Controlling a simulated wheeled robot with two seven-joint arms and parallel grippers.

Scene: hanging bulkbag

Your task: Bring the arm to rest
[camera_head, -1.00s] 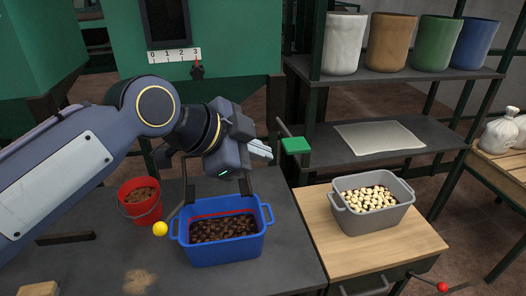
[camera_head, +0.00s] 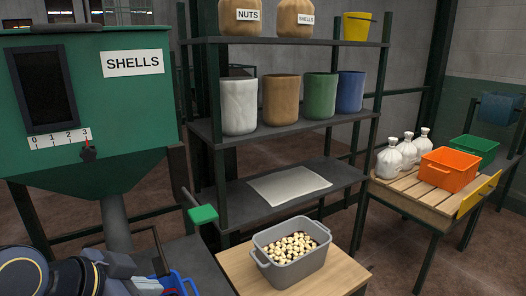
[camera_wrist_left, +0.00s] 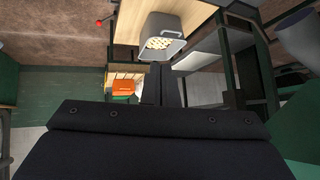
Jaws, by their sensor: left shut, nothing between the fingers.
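My left gripper (camera_head: 148,285) is at the bottom left of the head view, cut by the lower edge. Its pale fingers are together and empty, close to the blue crate (camera_head: 182,282), of which only a corner shows. In the left wrist view my left gripper's dark fingers (camera_wrist_left: 161,84) lie side by side and hold nothing. My right gripper is not in view.
A grey crate of pale nuts (camera_head: 267,258) stands on a wooden table (camera_head: 340,278) right of the gripper. A green-ended lever (camera_head: 203,214) juts out above. A green hopper marked SHELLS (camera_head: 135,95) stands left. A shelf (camera_head: 290,124) holds several bins.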

